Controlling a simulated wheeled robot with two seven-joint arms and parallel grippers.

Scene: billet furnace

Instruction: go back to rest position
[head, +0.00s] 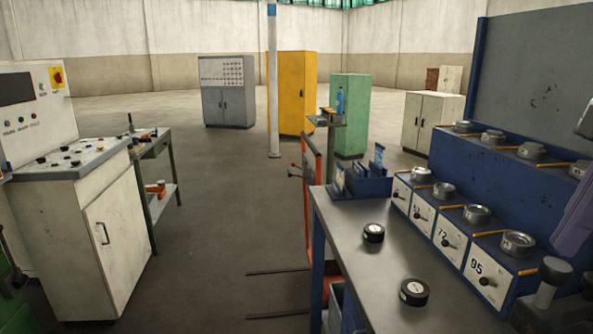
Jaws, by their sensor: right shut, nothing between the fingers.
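My right gripper (574,218) shows only in part at the right edge of the head view, as a purple-grey shape cut off by the frame. It hangs in front of the blue stepped rack and above the right end of the grey worktable (360,270). It is shut and holds nothing. My left gripper is not in view.
Two black round gauges, one far (373,233) and one near (414,292), lie on the worktable. The blue rack (510,190) carries several metal cups and numbered boxes. A white control console (85,230) stands left. Open floor (220,210) lies between.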

